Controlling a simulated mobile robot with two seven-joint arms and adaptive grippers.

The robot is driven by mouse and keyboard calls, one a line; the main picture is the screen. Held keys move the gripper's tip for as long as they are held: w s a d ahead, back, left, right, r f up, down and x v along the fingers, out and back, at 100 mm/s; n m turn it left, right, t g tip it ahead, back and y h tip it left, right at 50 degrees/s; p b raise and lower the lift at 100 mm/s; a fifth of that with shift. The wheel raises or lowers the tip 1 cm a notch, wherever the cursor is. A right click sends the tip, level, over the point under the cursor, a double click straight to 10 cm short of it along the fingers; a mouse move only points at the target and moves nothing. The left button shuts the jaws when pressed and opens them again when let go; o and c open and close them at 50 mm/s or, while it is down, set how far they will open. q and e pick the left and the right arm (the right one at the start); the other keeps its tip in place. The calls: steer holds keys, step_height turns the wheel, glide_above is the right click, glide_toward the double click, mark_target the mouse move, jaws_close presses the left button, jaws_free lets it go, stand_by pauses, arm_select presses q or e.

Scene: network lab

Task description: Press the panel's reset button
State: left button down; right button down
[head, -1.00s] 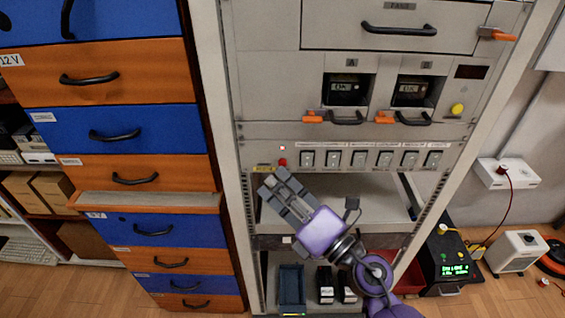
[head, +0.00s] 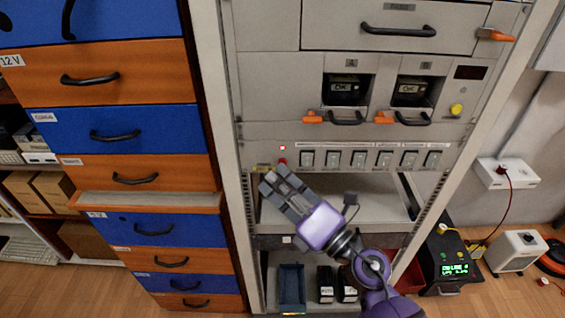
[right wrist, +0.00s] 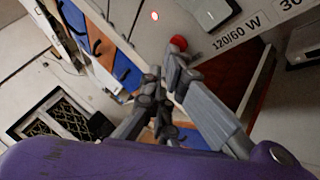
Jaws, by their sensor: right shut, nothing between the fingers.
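The rack's switch panel (head: 330,148) carries a small red button (head: 283,162) at its left end, beside a yellow label (head: 261,168) too small to read. My right gripper (head: 272,176) is shut and empty, its fingertips just below the red button in the head view. In the right wrist view the red button (right wrist: 178,43) shows just beyond the fingertips (right wrist: 166,72). I cannot tell whether they touch it. A small lit red indicator (head: 282,148) sits above the button. My left gripper is not in view.
A row of several grey rocker switches (head: 358,158) lies right of the button. Orange-latched modules (head: 346,92) and a yellow button (head: 456,110) sit above. A blue and orange drawer cabinet (head: 135,179) stands close on the left. An open shelf (head: 375,209) lies below the panel.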

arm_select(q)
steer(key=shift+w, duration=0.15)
arm_select(e)
steer(key=shift+w, duration=0.15)
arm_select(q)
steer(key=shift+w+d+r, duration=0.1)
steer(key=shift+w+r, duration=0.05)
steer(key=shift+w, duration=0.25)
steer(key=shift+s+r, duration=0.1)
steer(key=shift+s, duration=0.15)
arm_select(e)
steer(key=shift+s, duration=0.8)
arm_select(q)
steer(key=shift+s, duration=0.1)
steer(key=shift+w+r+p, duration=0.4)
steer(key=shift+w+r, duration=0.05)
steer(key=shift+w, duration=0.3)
arm_select(e)
steer(key=s, duration=0.5)
